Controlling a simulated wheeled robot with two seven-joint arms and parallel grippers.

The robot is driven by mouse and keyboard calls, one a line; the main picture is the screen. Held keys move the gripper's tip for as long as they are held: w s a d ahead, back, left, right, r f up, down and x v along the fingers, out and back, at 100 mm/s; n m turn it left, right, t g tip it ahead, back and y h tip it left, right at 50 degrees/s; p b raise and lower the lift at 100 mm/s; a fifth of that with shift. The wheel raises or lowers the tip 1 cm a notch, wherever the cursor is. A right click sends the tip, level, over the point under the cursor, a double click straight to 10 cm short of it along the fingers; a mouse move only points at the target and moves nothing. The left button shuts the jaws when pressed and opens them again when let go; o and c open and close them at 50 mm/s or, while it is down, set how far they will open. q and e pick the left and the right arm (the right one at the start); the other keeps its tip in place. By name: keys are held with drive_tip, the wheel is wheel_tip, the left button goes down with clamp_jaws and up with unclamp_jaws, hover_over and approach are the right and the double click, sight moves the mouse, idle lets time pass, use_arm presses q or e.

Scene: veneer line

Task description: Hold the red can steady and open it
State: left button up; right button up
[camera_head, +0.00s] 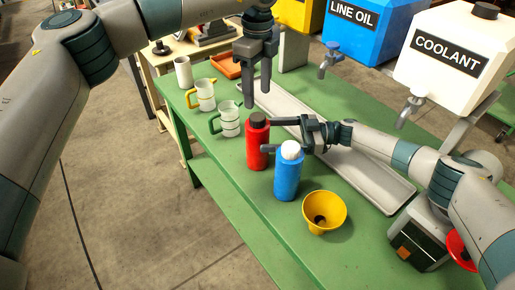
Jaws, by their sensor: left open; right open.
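The red can (257,154) stands upright on the green bench, with a dark cap (257,120) on top. My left gripper (257,98) is open and points down just above the cap. Its fingertips are close to the cap; I cannot tell whether they touch it. My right gripper (268,135) is open and reaches in from the right at the can's upper part. One finger is on the far side by the cap and the other on the near side. Contact with the can is not clear.
A blue bottle (287,180) with a white cap stands close to the near finger of my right gripper. A yellow funnel (324,211) is in front. Mugs (229,120) stand left. A long grey tray (368,181) lies behind. Blue (352,40) and white (450,75) tanks with taps are at the back.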

drive_tip(key=a, duration=0.7)
drive_tip(key=shift+s, duration=0.15)
